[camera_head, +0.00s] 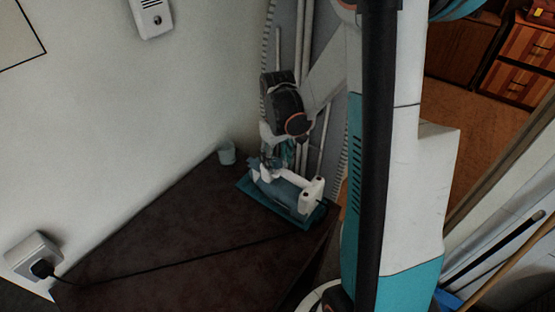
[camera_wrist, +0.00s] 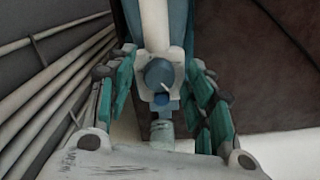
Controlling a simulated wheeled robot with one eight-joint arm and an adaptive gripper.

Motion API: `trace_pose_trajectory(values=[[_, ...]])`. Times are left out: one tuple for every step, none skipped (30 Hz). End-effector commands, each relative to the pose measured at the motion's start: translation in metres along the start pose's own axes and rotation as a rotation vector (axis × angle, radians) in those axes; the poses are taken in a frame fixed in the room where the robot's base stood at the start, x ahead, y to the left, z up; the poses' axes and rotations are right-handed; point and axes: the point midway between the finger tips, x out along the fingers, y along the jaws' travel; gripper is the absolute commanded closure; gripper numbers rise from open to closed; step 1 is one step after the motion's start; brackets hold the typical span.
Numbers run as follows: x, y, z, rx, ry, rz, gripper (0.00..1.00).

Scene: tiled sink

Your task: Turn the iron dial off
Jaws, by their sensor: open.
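The iron (camera_head: 285,193) is teal and white and lies on a teal base on a dark brown surface. In the wrist view, its round blue dial (camera_wrist: 159,74) with a white pointer mark sits on the white end of the iron (camera_wrist: 153,25). A smaller blue knob (camera_wrist: 161,99) is just below the dial. My gripper (camera_wrist: 161,98) is open, with teal finger pads on both sides of the dial and gaps between. In the head view, my gripper (camera_head: 277,158) is at the iron's back end, and its fingertips partly hide the dial area.
A pale cup (camera_head: 227,153) stands near the wall by the iron. A wall socket (camera_head: 36,258) holds a plug, and a black cord (camera_head: 165,261) runs across the brown surface (camera_head: 190,230). White pipes (camera_head: 300,60) stand behind. The surface's left part is free.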

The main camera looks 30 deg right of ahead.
Motion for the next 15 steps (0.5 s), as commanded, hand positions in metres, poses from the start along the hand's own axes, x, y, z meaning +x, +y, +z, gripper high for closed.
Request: trace_pose_trajectory(values=[[-0.0002,0.0000,0.0000,0.000,0.000,0.000,0.52],[-0.0003,0.0000,0.0000,0.000,0.000,0.000,0.52],[-0.0003,0.0000,0.0000,0.000,0.000,0.000,0.52],[-0.0004,0.0000,0.0000,0.000,0.000,0.000,0.52],[-0.0003,0.0000,0.0000,0.000,0.000,0.000,0.56],[-0.0004,0.0000,-0.0001,0.000,0.000,0.000,0.65],[-0.0004,0.0000,0.0000,0.000,0.000,0.000,0.72],[-0.0004,0.0000,0.0000,0.000,0.000,0.000,0.79],[-0.0004,0.0000,0.0000,0.000,0.000,0.000,0.88],[-0.0004,0.0000,0.0000,0.000,0.000,0.000,0.95],[-0.0004,0.0000,0.0000,0.000,0.000,0.000,0.96],[-0.0004,0.0000,0.0000,0.000,0.000,0.000,0.96],[-0.0004,0.0000,0.0000,0.000,0.000,0.000,0.96],[-0.0004,0.0000,0.0000,0.000,0.000,0.000,0.96],[-0.0004,0.0000,0.0000,-0.001,0.000,0.000,0.96]])
